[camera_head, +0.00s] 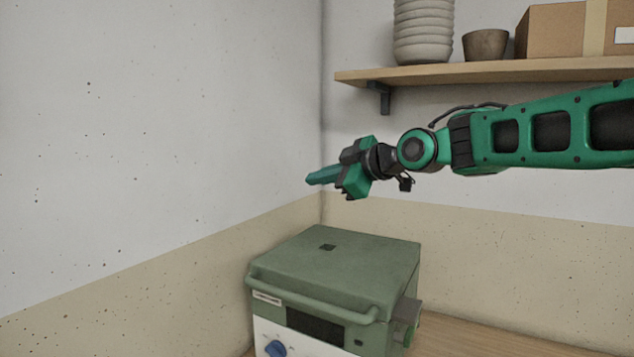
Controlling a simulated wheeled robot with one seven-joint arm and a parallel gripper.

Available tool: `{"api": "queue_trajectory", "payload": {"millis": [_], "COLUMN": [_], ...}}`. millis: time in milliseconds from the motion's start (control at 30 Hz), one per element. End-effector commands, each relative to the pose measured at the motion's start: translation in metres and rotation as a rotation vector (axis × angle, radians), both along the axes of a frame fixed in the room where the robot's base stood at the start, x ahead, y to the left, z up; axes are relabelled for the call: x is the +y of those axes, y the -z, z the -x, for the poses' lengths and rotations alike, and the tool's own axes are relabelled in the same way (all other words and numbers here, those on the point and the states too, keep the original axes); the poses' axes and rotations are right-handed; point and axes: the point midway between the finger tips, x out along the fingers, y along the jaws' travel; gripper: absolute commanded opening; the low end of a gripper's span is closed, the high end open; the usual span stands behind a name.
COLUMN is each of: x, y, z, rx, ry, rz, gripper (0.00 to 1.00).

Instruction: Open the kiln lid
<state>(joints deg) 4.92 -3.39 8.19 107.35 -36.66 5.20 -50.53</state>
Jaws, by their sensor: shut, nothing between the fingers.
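The kiln is a green box with a pale front panel and a blue knob (276,348), low in the middle of the head view. Its green lid (345,262) lies flat and closed on top, with a small dark square in its surface. A green bar handle (310,301) runs along the lid's front edge. My gripper (315,179) is shut and empty. It hangs in the air above the kiln, pointing left, and touches nothing that I can see. The lower part of the kiln is cut off by the picture's edge.
A wooden shelf (430,75) on the back wall holds stacked grey bowls (424,32), a brown bowl (485,45) and a cardboard box (552,32). The kiln stands on a wooden surface (470,338) near the wall corner. The surface to its right looks clear.

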Motion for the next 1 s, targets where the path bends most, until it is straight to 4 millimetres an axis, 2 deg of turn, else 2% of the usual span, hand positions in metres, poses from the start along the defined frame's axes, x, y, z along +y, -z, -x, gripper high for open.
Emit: {"api": "queue_trajectory", "payload": {"millis": [967, 1000], "x": [0.0018, 0.0018], "y": [0.0000, 0.0000], "z": [0.0004, 0.0004], "rx": [0.000, 0.000], "ry": [-0.002, -0.002], "rz": [0.000, 0.000], "gripper": [0.00, 0.08]}}
